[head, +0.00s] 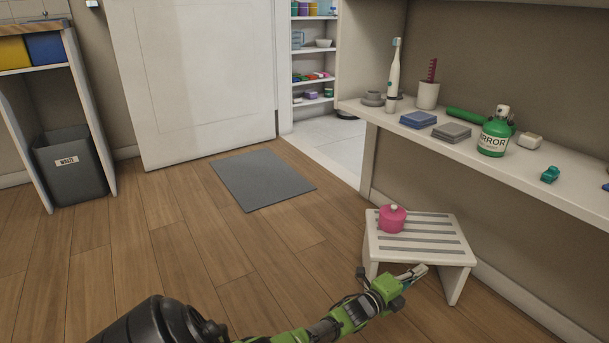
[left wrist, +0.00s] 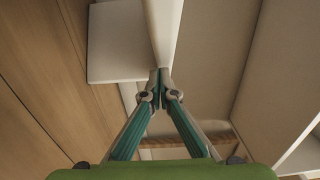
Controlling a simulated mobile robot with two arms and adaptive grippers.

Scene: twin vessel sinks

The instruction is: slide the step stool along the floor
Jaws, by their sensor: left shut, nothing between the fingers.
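The white step stool (head: 454,284) stands upright on the wood floor below the counter, with grey strips across its top. A pink lidded pot (head: 392,219) sits at the back left of the stool's top. My left gripper (head: 421,270) is at the stool's near side, overlapping its front edge in the head view. In the left wrist view its fingertips (left wrist: 160,76) are together and empty, close to the edge of a pale panel that looks like part of the stool (left wrist: 120,45). I cannot tell whether they touch it. My right gripper is not in view.
The counter (head: 560,190) above the stool holds a green bottle (head: 494,137), a toothbrush, a cup and cloths. A grey mat (head: 262,180) lies on the floor at the back. A waste bin (head: 69,165) stands far left. The floor left of the stool is clear.

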